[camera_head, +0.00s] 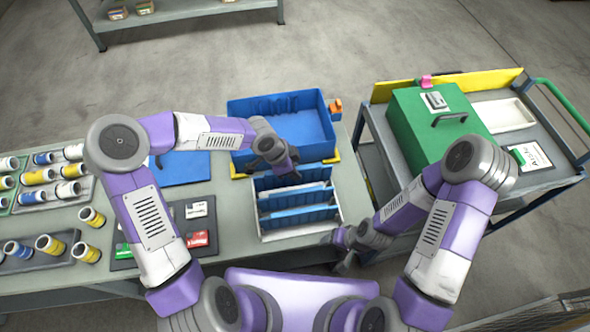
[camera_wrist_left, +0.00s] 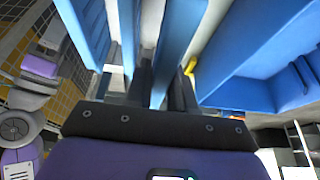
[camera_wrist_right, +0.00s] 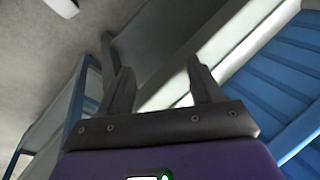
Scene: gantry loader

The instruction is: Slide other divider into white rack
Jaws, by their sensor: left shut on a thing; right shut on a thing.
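The white rack (camera_head: 341,222) stands on the table in front of me. A blue divider (camera_head: 300,217) sits across its nearer part. Another blue divider (camera_head: 296,194) shows farther back, just below my left gripper (camera_head: 288,172). My right gripper (camera_head: 345,250) is low at the rack's near right corner. In the right wrist view, my right gripper (camera_wrist_right: 160,85) is shut on the white rack's wall (camera_wrist_right: 185,92).
A blue bin (camera_head: 300,122) stands right behind the rack, with yellow corner pieces (camera_head: 334,158) by it. Trays of rolls (camera_head: 40,185) and a dark board with cards (camera_head: 170,230) lie to the left. A cart with a green box (camera_head: 430,130) stands at the right.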

